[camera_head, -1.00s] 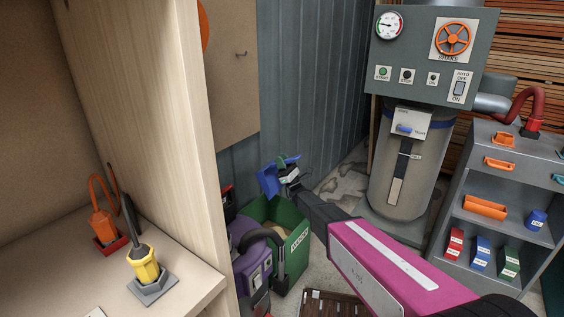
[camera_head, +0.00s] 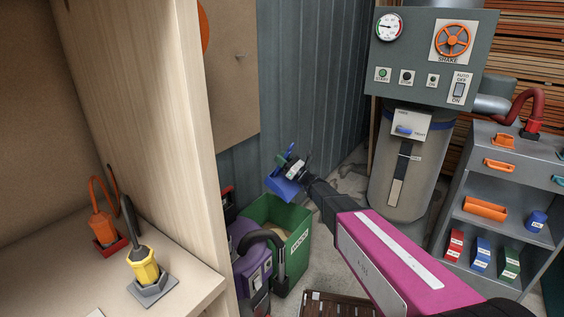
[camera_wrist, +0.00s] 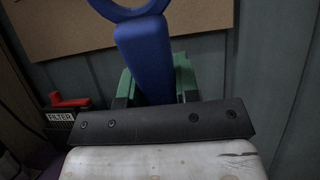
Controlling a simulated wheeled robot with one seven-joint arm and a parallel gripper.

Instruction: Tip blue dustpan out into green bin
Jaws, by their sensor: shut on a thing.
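The blue dustpan (camera_head: 283,185) is held above the green bin (camera_head: 302,218), its pan tilted downward to the left over the bin's back rim. My gripper (camera_head: 292,168) is shut on the dustpan. In the wrist view, the dustpan's blue handle (camera_wrist: 146,58) with a ring at its end stands between the green fingers of my gripper (camera_wrist: 152,84). The green bin stands on the floor with its open top up and a label on its front. Some pale stuff shows inside it. I cannot tell whether anything is left in the dustpan.
A purple vacuum (camera_head: 252,262) with a dark hose stands against the bin's left side. A wooden bench with a tall panel (camera_head: 170,130) is at left. A grey dust collector (camera_head: 400,180) and a shelf cart (camera_head: 500,215) stand at right.

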